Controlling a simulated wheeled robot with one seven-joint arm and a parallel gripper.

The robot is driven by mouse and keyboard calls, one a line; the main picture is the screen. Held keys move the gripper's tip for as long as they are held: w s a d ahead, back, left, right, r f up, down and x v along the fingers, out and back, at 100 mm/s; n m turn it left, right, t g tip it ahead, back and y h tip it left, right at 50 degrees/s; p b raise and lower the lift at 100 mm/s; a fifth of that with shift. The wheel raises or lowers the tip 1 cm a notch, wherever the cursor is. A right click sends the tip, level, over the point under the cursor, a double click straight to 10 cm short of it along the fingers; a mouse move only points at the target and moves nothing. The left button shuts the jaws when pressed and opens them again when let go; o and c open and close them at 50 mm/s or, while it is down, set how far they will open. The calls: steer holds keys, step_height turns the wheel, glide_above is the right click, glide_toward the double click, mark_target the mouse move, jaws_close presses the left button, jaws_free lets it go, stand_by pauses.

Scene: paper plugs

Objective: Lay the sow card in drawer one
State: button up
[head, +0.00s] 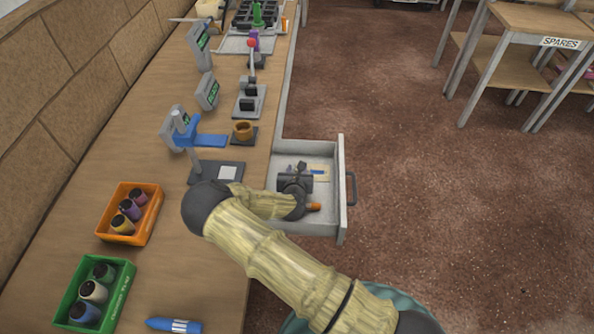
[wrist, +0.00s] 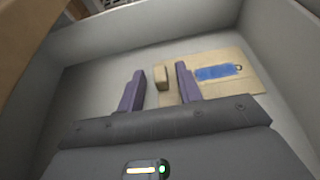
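An open drawer (head: 342,190) juts from the right side of the bench; its pale walls also surround the wrist view (wrist: 90,42). My gripper (wrist: 160,70) is inside or just over the drawer, its two purple fingers apart with nothing held. On the drawer floor lies a flat tan card (wrist: 248,88) with a blue tag-like piece (wrist: 218,72) on it. A small tan block (wrist: 161,78) stands by the card's left edge, beyond the gap between the fingers. I cannot tell whether the tan card is the sow card. My wrist hides part of the drawer in the head view.
An orange bin (head: 128,238) and a green bin (head: 118,300) hold dark-capped bottles. A blue marker-like item (head: 172,325) lies in front. A SPARES shelf (head: 525,20) stands right across open floor.

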steer(key=shift+r, duration=0.25)
steer(key=shift+s, duration=0.3)
steer(key=v, duration=0.7)
steer(key=shift+w, duration=0.1)
